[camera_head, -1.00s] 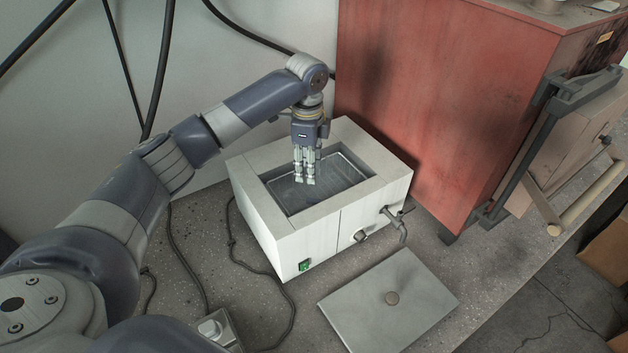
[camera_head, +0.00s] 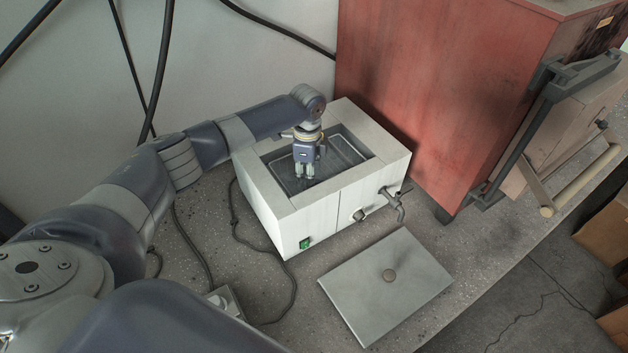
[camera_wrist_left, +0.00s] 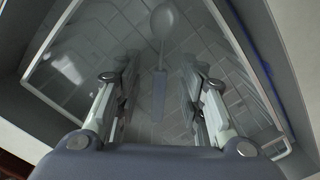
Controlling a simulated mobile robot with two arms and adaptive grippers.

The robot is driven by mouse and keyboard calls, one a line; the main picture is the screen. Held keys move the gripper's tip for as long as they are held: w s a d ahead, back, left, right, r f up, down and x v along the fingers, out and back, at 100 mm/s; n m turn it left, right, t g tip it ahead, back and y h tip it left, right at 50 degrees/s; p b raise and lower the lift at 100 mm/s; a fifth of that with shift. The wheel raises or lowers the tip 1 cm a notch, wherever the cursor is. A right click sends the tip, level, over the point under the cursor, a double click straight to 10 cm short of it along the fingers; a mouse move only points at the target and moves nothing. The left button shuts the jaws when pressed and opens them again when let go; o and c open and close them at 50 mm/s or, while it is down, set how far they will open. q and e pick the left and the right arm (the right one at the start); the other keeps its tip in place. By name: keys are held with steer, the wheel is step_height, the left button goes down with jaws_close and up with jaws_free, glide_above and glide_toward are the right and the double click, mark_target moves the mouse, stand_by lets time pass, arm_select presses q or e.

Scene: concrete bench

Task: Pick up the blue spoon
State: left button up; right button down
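The spoon (camera_wrist_left: 159,85) lies in the basin of the white box, its pale bowl pointing away from my left gripper and its grey-blue handle towards it. I cannot make out the spoon in the head view. My left gripper (camera_head: 304,177) points down inside the opening of the white box (camera_head: 325,210). In the left wrist view, the left gripper (camera_wrist_left: 160,72) is open, with one finger on each side of the spoon's handle. Nothing is held between the fingers. My right gripper is not in view.
The basin's walls surround my left gripper. A tap (camera_head: 393,203) sticks out of the box's front. A flat grey lid (camera_head: 385,290) with a knob lies on the bench in front. A large red cabinet (camera_head: 430,90) stands close behind on the right. Dark cables run on the left.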

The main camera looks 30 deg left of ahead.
arm_select(q)
jaws_close()
steer(key=shift+r, duration=0.1)
